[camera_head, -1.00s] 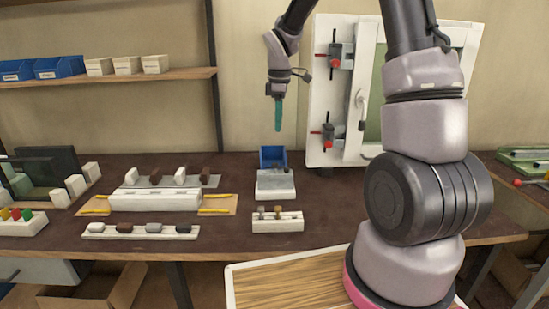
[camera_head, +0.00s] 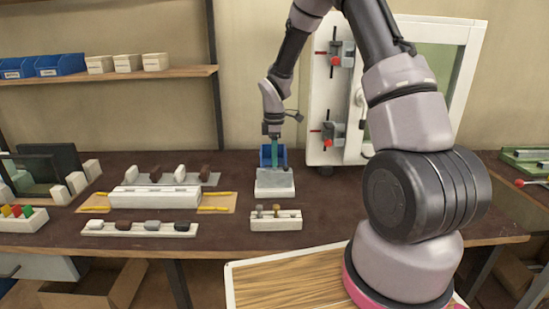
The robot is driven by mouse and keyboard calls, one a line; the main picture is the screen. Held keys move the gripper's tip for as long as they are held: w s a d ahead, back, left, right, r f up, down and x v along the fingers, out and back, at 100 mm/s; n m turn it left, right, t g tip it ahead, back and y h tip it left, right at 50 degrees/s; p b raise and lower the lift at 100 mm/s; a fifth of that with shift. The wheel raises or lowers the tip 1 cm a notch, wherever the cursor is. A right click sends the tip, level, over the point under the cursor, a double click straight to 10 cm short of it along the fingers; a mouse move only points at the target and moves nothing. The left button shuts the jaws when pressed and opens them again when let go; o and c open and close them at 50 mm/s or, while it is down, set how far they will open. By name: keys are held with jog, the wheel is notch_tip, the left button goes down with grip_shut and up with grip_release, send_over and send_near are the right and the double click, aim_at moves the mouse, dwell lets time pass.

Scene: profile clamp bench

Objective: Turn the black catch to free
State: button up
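The white panel at the back carries an upper red, black and grey fitting (camera_head: 335,59) and a lower similar fitting (camera_head: 328,134). Each has a thin upright dark part. I cannot tell which dark part is the black catch or how it is turned. My gripper is left of both fittings, apart from them.
A white panel (camera_head: 322,95) with a green door (camera_head: 440,45) stands at the back, partly hidden by my arm. A rack with small pegs (camera_head: 276,224) and a long white block (camera_head: 155,198) stand on the dark table. Bare tabletop (camera_head: 330,205) lies right of the rack.

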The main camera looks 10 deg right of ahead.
jog(key=shift+f, duration=0.15)
grip_shut()
dwell(1.4)
